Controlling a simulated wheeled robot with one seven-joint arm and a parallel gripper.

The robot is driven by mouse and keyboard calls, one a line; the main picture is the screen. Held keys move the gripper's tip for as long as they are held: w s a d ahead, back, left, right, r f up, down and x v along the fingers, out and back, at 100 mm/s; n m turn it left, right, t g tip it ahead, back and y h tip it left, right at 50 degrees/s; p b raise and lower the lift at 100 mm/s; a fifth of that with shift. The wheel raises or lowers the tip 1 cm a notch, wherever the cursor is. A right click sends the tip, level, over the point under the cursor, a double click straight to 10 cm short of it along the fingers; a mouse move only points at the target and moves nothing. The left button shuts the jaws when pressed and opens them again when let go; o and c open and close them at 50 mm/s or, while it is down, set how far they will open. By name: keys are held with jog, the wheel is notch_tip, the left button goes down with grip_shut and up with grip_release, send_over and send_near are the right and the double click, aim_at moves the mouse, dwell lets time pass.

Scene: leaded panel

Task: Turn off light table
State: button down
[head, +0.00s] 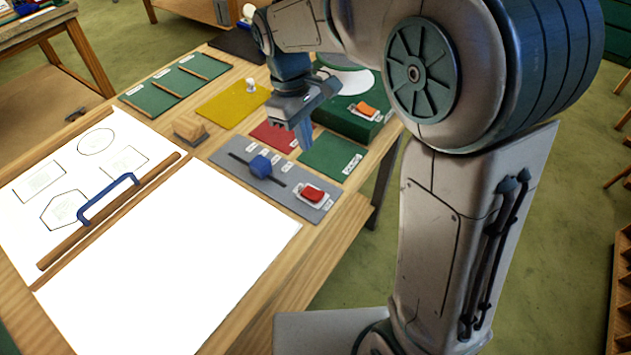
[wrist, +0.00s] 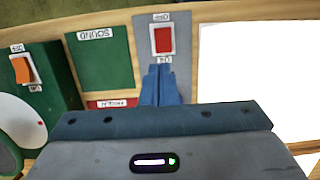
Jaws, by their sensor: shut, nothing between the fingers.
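The light table (head: 190,250) is on the left in the head view and glows bright white. Part of it shows at the right of the wrist view (wrist: 235,70). A grey control panel (head: 232,172) beside it carries a blue slider knob (head: 261,167) and a red rocker switch (head: 312,194). In the wrist view the red switch (wrist: 162,40) has a small label at each end. My gripper (head: 305,143) is shut and empty, pointing down above the panel area. In the wrist view its fingertips (wrist: 160,72) appear just below the switch's lower label, apart from the switch.
A green box (head: 345,123) with an orange switch (head: 366,109) stands behind the panel. Red, green (head: 332,157) and yellow (head: 233,103) mats lie nearby. A wooden bar with a blue handle (head: 108,196) lies across the light table. A wooden block (head: 190,130) sits near the panel.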

aim_at(317, 193)
jog(key=f, duration=0.4)
jog(key=s+d+f, duration=0.1)
jog(key=f, duration=0.3)
jog(key=d+f+p, duration=0.1)
jog(key=f, duration=0.4)
jog(key=shift+s, duration=0.25)
